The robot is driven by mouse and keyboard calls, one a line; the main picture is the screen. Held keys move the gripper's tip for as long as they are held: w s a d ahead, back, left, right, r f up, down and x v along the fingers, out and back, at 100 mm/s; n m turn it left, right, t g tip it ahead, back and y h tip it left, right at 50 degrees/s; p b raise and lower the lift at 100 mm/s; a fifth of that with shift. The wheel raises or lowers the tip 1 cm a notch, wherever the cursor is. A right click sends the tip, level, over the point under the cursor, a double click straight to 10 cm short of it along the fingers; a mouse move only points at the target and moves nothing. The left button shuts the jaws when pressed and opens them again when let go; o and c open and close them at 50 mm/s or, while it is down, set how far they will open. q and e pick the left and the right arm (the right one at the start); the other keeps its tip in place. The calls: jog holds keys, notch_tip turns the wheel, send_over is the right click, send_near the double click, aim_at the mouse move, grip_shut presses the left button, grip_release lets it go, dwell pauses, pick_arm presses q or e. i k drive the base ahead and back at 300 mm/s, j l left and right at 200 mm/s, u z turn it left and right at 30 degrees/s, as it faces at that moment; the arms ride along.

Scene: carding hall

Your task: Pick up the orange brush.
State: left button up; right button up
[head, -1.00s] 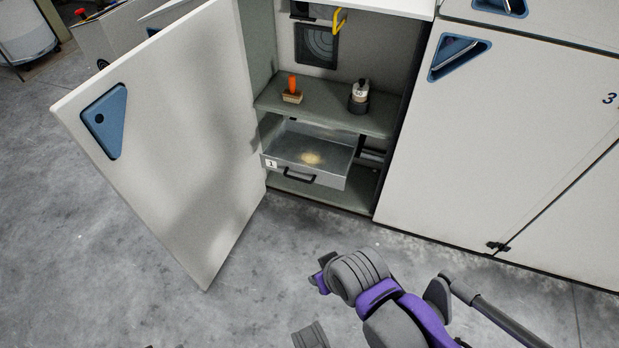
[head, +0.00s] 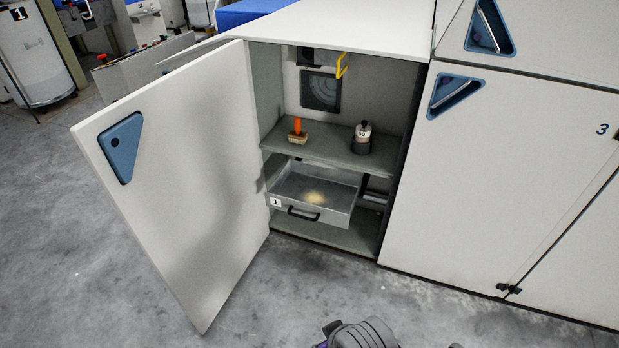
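The orange brush (head: 297,129) stands on the left part of the grey shelf (head: 333,152) inside the open cabinet. It has an upright orange handle on a tan block with bristles. Nothing is touching it except the shelf. Part of one of my arms (head: 358,335) shows at the bottom edge, well below and in front of the cabinet. The fingers of my grippers are not visible, so neither gripper can be seen at the brush.
A dark-based container with a pale label (head: 362,138) stands right of the brush. Below the shelf, a metal drawer (head: 330,210) marked 1 is pulled out, with pale dust inside. The white door (head: 185,190) stands open on the left. The grey floor in front is clear.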

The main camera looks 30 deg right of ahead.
aim_at(295, 137)
jog(key=i+z, duration=0.2)
jog(key=z, duration=1)
jog(key=i+j+z, duration=0.3)
jog(key=z, duration=0.15)
jog(key=i+j+z, duration=0.4)
jog(key=i+j, duration=0.75)
jog(key=l+z, duration=0.05)
